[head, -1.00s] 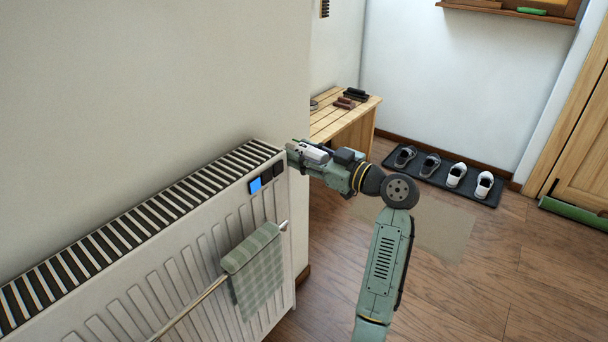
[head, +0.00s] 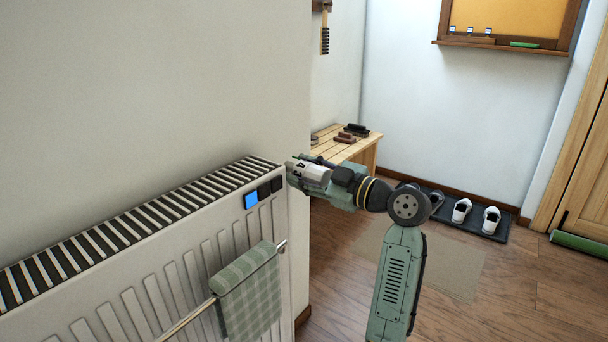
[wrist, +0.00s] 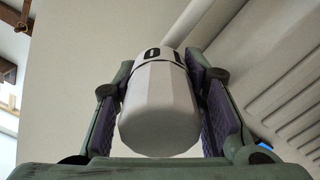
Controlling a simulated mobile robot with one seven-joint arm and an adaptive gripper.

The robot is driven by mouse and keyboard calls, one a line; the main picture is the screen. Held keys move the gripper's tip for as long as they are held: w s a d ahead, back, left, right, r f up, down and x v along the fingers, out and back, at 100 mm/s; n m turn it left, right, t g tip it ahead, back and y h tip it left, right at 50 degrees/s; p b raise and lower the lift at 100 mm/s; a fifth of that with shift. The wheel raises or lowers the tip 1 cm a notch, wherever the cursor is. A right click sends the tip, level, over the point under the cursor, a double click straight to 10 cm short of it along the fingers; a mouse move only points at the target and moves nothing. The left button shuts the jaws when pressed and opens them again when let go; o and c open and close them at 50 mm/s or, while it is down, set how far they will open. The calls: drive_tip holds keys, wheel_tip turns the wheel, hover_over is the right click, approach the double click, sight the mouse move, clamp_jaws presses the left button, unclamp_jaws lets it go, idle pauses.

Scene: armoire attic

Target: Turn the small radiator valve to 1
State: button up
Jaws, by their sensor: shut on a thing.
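The small radiator valve (head: 314,176) is a white faceted knob at the right end of the white radiator (head: 150,270). Dark figures show on its side in the head view; they are small, and one looks like a 4. In the wrist view the knob (wrist: 160,110) fills the space between my fingers. My gripper (wrist: 162,75) is shut on the knob, one purple-padded finger on each side. Which figure meets any pointer cannot be told.
A checked green towel (head: 250,290) hangs on a rail on the radiator's front. One blue and two dark squares (head: 264,192) sit on its top right corner. A wooden bench (head: 345,150) and a shoe mat (head: 510,235) stand beyond.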

drive_tip(key=o, duration=1.2)
drive_tip(key=v, duration=1.2)
drive_tip(key=shift+d, duration=0.1)
